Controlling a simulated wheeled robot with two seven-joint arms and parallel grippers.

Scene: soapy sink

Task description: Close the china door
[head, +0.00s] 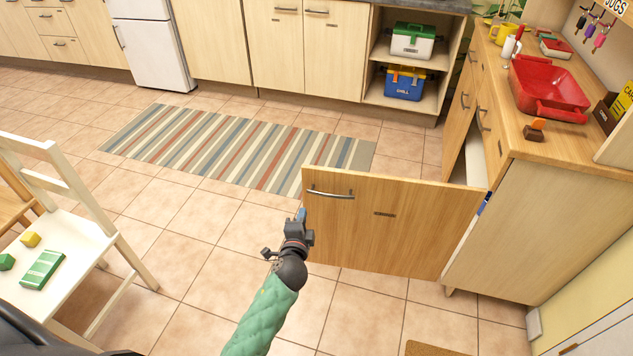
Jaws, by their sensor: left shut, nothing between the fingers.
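The wooden cabinet door (410,235) stands wide open in the head view, swung out from the right-hand cabinet (545,225). It has a metal bar handle (330,193) near its upper left corner and a small dark label plate. I cannot read the label. My left gripper (301,216) is shut and empty at the door's free left edge, just below the handle. I cannot tell whether the fingertips touch the door. Part of the cabinet's opening shows behind the door, with something white inside. My right gripper is not in view.
A white chair (70,205) with toy blocks stands at the left. A striped rug (235,145) lies on the tiled floor behind the door. The counter holds a red tray (550,85) and other items. A shelf with toolboxes (405,83) stands at the back.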

